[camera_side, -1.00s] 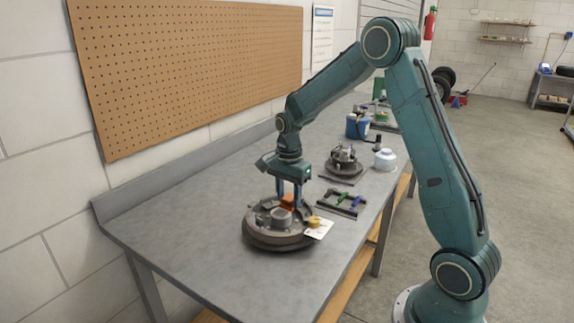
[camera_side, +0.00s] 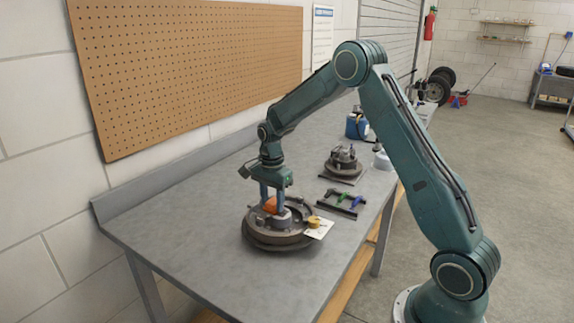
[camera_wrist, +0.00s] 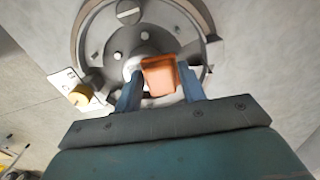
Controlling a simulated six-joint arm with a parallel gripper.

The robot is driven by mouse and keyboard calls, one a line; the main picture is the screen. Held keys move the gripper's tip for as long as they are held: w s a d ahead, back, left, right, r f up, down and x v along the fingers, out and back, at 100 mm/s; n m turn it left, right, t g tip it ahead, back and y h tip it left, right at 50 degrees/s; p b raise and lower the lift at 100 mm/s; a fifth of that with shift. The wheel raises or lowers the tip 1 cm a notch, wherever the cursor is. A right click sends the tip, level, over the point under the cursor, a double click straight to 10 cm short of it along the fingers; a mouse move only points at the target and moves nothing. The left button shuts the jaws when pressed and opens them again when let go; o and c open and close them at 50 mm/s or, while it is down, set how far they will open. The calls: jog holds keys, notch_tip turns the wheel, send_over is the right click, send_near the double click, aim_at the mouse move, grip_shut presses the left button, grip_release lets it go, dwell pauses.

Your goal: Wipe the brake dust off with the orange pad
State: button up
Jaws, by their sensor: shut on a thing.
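My gripper (camera_side: 272,204) is shut on the orange pad (camera_side: 270,206), which sits between its two blue-grey fingers. The pad also shows in the wrist view (camera_wrist: 160,77), held between the fingers (camera_wrist: 162,88). The pad is over the grey round brake assembly (camera_side: 262,235), near its raised centre hub, at the rear left part of the plate. I cannot tell whether the pad touches the surface. The brake assembly fills the upper middle of the wrist view (camera_wrist: 85,40). Brake dust is not clear in either view.
A yellow knob (camera_side: 314,221) and a white tag (camera_side: 319,230) are at the assembly's right edge. A second hub assembly (camera_side: 343,163) stands farther back. The bench (camera_side: 180,225) is clear at left and front.

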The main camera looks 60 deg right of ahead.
jog(key=shift+w, duration=0.3)
jog(key=shift+s, duration=3.15)
notch_tip(320, 180, up, 8)
jog(key=shift+w, duration=0.15)
